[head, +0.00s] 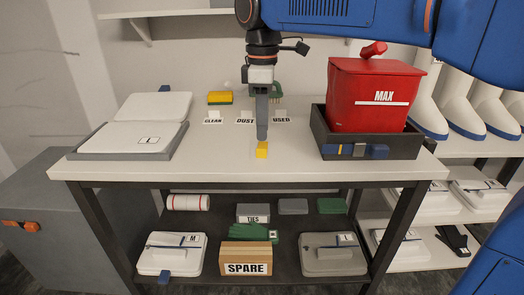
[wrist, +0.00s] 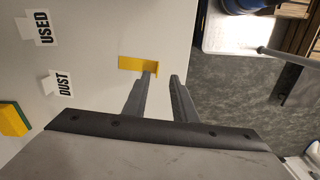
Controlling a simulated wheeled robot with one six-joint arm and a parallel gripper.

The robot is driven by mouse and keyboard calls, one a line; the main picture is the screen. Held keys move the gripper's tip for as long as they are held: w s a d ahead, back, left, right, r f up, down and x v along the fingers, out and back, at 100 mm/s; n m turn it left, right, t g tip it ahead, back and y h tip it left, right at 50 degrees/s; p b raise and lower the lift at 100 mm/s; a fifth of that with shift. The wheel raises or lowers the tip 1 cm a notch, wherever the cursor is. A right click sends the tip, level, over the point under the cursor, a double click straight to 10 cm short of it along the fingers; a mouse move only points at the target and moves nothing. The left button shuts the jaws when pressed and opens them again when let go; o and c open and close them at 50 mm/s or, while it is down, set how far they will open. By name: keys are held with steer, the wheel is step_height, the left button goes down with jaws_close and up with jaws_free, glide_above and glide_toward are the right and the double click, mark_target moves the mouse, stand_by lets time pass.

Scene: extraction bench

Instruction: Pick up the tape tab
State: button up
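The tape tab, a small yellow piece (head: 262,149), is on the white bench top near its front edge. In the wrist view it shows as a yellow strip with a short bent end (wrist: 136,63). My gripper (head: 262,136) points down just above and behind it in the head view. In the wrist view my gripper (wrist: 162,76) has its two fingers apart with an empty gap. The left fingertip overlaps the tab's bent end in the picture; I cannot tell whether they touch.
A red MAX bin (head: 372,95) stands in a dark tray (head: 385,146) to the right. A white-lidded case (head: 140,138) is at the left. Behind are CLEAN, DUST and USED labels (head: 246,118) and a yellow-green sponge (head: 220,98).

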mark_target(261, 151)
steer(key=shift+w+a+f, duration=0.1)
steer(key=shift+w+f, duration=0.05)
steer(key=shift+f, duration=1.3)
steer(key=shift+w+a+f, duration=0.1)
steer(key=shift+f, duration=1.35)
jaws_close()
